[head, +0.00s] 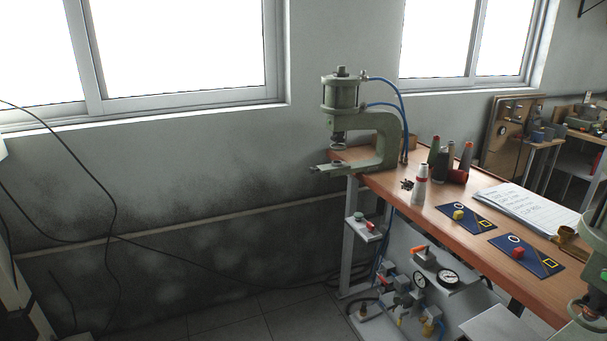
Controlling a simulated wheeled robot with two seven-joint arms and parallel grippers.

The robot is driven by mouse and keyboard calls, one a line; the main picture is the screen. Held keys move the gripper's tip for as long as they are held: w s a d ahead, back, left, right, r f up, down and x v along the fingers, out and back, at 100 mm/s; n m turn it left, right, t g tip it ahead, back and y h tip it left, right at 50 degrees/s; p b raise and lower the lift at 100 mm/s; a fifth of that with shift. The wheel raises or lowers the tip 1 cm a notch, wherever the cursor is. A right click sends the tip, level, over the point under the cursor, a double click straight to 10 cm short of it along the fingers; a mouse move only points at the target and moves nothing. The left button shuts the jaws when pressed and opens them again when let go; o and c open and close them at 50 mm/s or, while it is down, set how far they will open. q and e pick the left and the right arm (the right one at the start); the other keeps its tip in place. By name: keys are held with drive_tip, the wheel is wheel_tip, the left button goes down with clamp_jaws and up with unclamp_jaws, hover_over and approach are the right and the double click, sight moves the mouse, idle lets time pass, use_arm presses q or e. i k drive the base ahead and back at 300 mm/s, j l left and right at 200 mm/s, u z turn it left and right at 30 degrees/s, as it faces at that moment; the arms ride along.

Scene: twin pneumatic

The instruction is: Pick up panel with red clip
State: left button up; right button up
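The panel with the red clip (541,265) lies flat on the wooden workbench, toward its right end in the head view. It is dark blue with a white ring and a yellow square outline. Its red clip (517,253) is a small block on its left part. A similar dark blue panel (479,224) with a yellow clip (458,214) lies beside it, farther left and back. Neither of my grippers shows in the head view, and nothing is holding either panel.
A green pneumatic press (385,141) stands at the bench's far left end; another green machine (592,313) rises at the right edge. Thread spools (422,187), a notepad (530,208) and a brass part (566,234) are on the bench (437,232). Gauges (447,278) sit below. Cables hang at left.

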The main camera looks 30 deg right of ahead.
sight(536, 263)
drive_tip(key=i+z, duration=0.35)
drive_tip(key=i, duration=0.25)
drive_tip(key=i+j+z, duration=0.1)
drive_tip(key=i+z, duration=0.25)
drive_tip(key=i, duration=0.2)
drive_tip(key=i+j+z, duration=0.35)
drive_tip(key=i, duration=0.2)
drive_tip(key=i+l, duration=0.05)
